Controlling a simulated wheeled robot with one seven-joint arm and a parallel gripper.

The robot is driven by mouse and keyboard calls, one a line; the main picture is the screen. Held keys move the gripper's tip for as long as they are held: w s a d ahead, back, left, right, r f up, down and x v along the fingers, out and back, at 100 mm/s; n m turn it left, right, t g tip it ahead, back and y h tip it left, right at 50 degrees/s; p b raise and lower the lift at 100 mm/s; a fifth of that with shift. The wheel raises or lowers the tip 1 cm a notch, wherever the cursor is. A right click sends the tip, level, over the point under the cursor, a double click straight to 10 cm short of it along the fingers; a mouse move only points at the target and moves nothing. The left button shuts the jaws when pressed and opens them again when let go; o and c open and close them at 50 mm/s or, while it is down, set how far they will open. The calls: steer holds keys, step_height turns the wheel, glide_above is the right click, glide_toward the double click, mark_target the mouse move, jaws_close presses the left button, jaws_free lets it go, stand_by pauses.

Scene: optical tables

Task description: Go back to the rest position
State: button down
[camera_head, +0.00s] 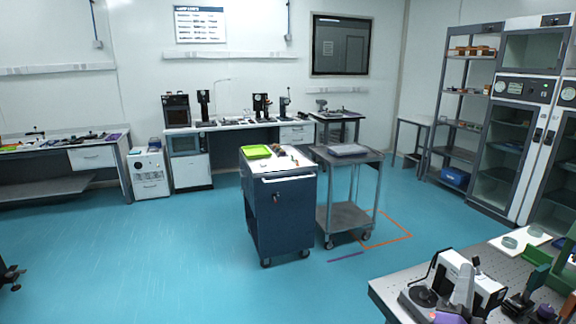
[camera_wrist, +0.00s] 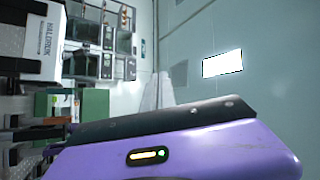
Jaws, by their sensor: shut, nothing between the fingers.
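In the wrist view, the purple housing of my gripper (camera_wrist: 50,150), with a dark top strip and a small lit indicator, fills the lower part of the picture. Its finger end lies toward the left edge, small and dark against the clutter there. It is shut and I see nothing held in it.
A perforated optical table (camera_head: 392,288) with a white instrument (camera_head: 487,291) is close at the lower right. A dark blue cabinet cart (camera_head: 281,214) and a grey trolley (camera_head: 345,214) stand mid-floor. Shelves (camera_head: 465,125) are at the right. Blue floor (camera_head: 130,265) at left is clear.

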steer(key=s+a+f+n+g+y, duration=0.1)
steer(key=s+a+f+n+y, duration=0.3)
steer(key=s, duration=1)
steer(key=s+a+f+n+g+y+b, duration=0.1)
steer(key=s+a+f+n+y, duration=0.3)
steer(key=s, duration=1.1)
steer(key=s+a+f+n+g+y+b, duration=0.1)
steer(key=s+a+f+n+y, duration=0.3)
steer(key=s+a+n, duration=0.5)
steer(key=shift+s+f+n+g+y, duration=0.55)
steer(key=shift+s+g, duration=0.35)
steer(key=shift+s, duration=2.35)
steer(key=shift+r, duration=0.1)
